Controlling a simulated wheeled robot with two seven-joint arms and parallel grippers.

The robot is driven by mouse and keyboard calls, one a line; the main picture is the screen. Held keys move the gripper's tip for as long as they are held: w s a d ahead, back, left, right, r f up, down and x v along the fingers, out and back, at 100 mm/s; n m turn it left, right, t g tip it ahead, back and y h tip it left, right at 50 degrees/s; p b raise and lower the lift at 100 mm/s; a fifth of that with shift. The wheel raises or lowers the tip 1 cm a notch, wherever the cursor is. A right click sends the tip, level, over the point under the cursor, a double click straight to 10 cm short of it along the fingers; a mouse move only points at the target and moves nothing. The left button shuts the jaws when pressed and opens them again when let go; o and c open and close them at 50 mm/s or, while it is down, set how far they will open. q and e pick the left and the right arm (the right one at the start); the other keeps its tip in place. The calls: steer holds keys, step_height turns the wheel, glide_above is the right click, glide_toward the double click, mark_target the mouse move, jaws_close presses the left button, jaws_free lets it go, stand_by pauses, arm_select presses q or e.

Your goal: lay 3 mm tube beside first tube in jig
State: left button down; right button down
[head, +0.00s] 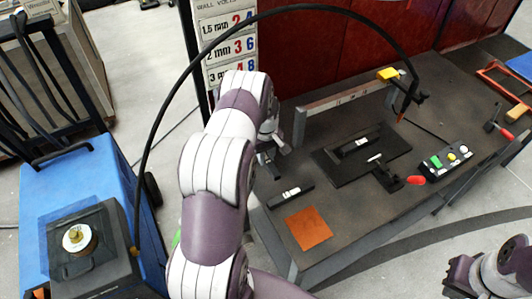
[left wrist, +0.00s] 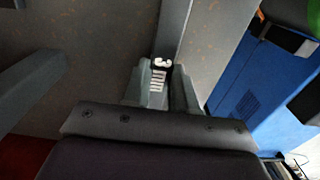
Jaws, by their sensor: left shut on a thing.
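My left gripper (head: 270,152) is over the left end of the grey bench, partly hidden by my arm. In the left wrist view it is shut on a dark tube marked with a white 3 and bars (left wrist: 160,72). The black jig (head: 326,164) lies on the bench to the gripper's right. A dark tube with a white label (head: 362,141) lies in it, and a red-handled clamp (head: 415,180) is at its front. Another labelled dark piece (head: 290,193) lies on the bench at the left front.
A copper-coloured plate (head: 308,228) lies at the bench front. A box with coloured buttons (head: 446,161) sits right of the jig. A bar on posts (head: 342,97) stands behind the jig. A blue welder (head: 90,180) with an arching black cable stands left of the bench.

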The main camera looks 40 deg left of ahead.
arm_select(q)
steer(key=shift+f, duration=0.15)
steer(key=c, duration=0.9)
jaws_free()
